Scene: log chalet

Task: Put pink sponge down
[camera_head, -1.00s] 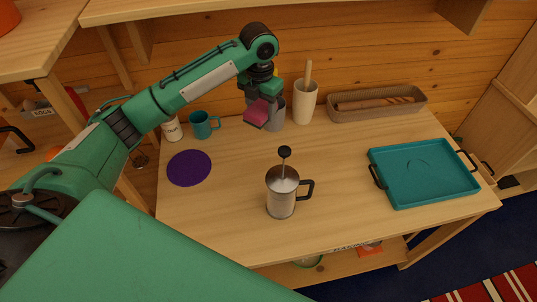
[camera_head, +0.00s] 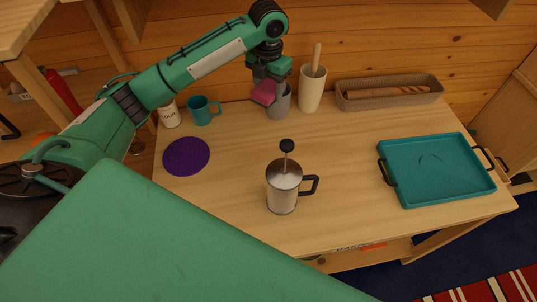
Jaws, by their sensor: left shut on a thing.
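A pink sponge (camera_head: 264,92) is held by my left gripper (camera_head: 268,84) at the back of the wooden table (camera_head: 345,160). The gripper points down and is shut on the sponge. The sponge is in front of and partly over a grey cup (camera_head: 280,106), hiding part of it. I cannot tell whether the sponge touches the cup. My right gripper is not in view.
A white holder with a wooden utensil (camera_head: 312,90) stands just right of the grey cup. A teal mug (camera_head: 202,110), purple round mat (camera_head: 186,156), French press (camera_head: 283,187), teal tray (camera_head: 436,172) and bread basket (camera_head: 388,98) are around.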

